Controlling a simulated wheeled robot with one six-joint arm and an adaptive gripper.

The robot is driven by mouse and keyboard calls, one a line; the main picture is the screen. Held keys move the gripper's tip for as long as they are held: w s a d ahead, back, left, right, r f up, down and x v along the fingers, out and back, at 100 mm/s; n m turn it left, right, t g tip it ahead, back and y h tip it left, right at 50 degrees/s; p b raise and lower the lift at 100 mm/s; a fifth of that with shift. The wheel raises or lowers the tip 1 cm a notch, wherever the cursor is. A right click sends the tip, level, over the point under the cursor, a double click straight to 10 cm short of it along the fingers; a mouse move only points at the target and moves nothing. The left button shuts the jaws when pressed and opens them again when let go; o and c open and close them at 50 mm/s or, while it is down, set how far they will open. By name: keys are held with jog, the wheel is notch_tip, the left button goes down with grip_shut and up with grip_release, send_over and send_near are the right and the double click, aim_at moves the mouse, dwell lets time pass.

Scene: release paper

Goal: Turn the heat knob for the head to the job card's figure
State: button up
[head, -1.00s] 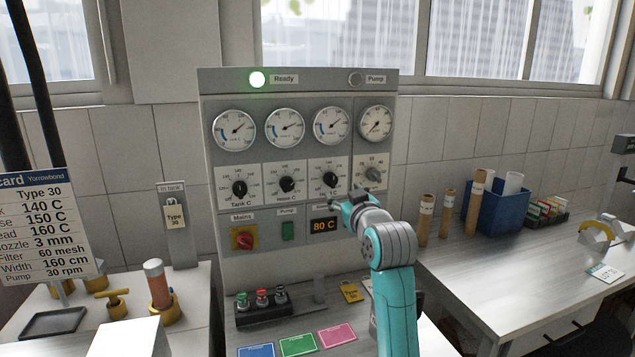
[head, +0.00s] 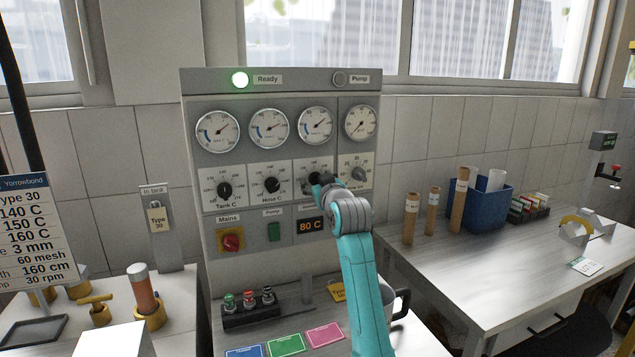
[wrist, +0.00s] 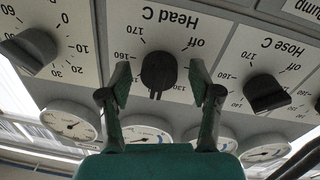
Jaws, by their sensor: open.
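The black Head C knob (wrist: 158,72) shows upside down in the wrist view, on a white dial plate with 160, 170 and off legible. My gripper (wrist: 160,88) is open, with one finger on each side of this knob; I cannot tell whether they touch it. The exact figure the knob points to is unclear. In the head view my gripper (head: 322,182) is at the panel and hides most of that knob.
The Hose C knob (head: 271,185) and Tank C knob (head: 225,190) sit left of my gripper, and the pump speed knob (head: 358,174) right. An orange display (head: 310,226) reads 80 C. The green Ready lamp (head: 240,80) is lit.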

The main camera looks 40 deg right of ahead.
jog(key=c, duration=1.1)
jog(key=shift+c, duration=0.2)
jog(key=shift+m, duration=0.3)
jog(key=m, duration=0.3)
jog(key=shift+m, duration=0.4)
jog(key=m, duration=0.4)
jog(key=shift+d, duration=0.1)
jog(key=m, duration=0.4)
jog(key=shift+m+y, duration=0.3)
jog(key=shift+y, duration=0.1)
jog(key=shift+d+m, duration=0.1)
jog(key=shift+m, duration=1.9)
